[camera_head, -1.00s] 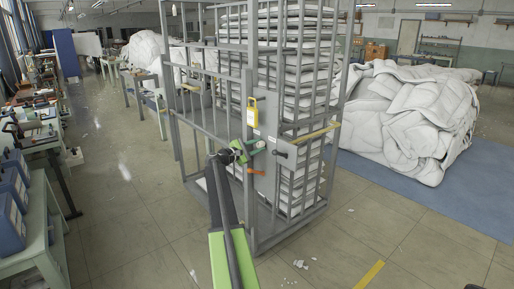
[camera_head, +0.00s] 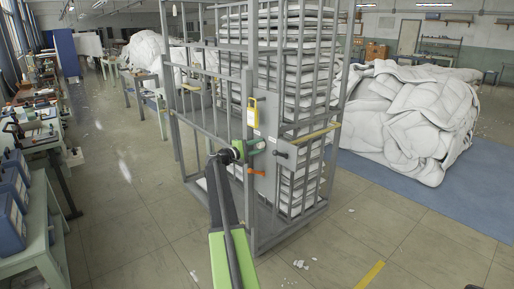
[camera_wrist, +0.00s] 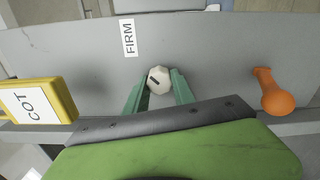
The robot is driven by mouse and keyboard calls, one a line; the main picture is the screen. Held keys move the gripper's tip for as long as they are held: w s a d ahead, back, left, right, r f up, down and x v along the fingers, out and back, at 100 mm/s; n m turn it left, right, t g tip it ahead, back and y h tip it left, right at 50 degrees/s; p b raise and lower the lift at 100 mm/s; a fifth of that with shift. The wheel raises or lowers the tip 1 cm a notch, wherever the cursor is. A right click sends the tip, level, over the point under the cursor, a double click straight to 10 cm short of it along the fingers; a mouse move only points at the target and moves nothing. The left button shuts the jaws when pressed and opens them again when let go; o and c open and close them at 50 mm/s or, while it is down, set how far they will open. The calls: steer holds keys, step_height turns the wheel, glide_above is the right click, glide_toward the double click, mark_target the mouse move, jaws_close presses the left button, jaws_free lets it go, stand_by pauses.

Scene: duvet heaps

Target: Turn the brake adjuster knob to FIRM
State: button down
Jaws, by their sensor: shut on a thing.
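The brake adjuster knob (camera_wrist: 159,80) is a small pale, faceted knob with a dark mark on its face, left of centre in the wrist view. My gripper (camera_wrist: 160,84) has its two green fingers on either side of the knob, shut on it. A white FIRM label (camera_wrist: 129,38) is on the grey plate (camera_wrist: 218,62), up and left of the knob in the wrist view. The dark mark does not clearly point at the label. In the head view my gripper (camera_head: 257,146) is at the plate on the cage trolley and hides the knob.
A yellow tag reading COT (camera_wrist: 38,103) is left of my gripper, and an orange handle (camera_wrist: 272,92) is to its right. The trolley (camera_head: 248,190) holds stacked white duvets. A dark handle (camera_head: 281,154) sticks out nearby. A duvet heap (camera_head: 410,115) lies on a blue mat (camera_head: 455,190).

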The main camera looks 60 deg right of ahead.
steer(key=shift+w+r, duration=0.15)
steer(key=c, duration=1.1)
jaws_free()
steer(key=shift+o, duration=0.2)
steer(key=v, duration=1.7)
steer(key=shift+a, duration=0.2)
